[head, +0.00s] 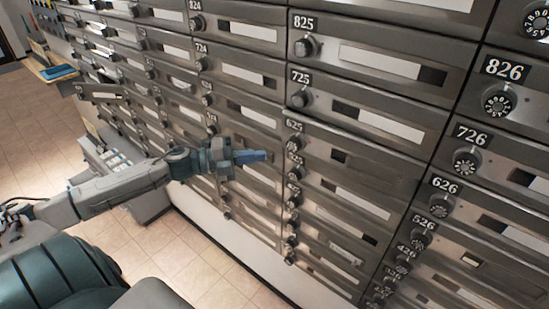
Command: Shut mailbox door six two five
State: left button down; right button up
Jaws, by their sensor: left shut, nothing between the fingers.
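The mailbox door labelled 625 (345,161) is in the middle column, below door 725 (365,118). It has a round knob (295,143) at its left end and a small dark window. It looks nearly in line with the doors around it; I cannot tell whether it is fully flush. My left gripper (258,156) comes in from the left, its blue fingers shut and empty, pointing right toward the 625 knob. In the picture the fingertips are a little left of that knob, over the neighbouring column. My right gripper is not in view.
A wall of grey metal mailboxes fills the middle and right, with door 626 (495,209) to the right. Their round knobs stick out. A ledge with a blue item (58,71) is at the far left.

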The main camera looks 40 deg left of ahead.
pick_arm(q)
jog(key=w+d+b, duration=0.2)
jog(key=w+b, duration=0.3)
jog(key=w, duration=0.1)
dwell(0.5)
jog(key=shift+d+r, duration=0.1)
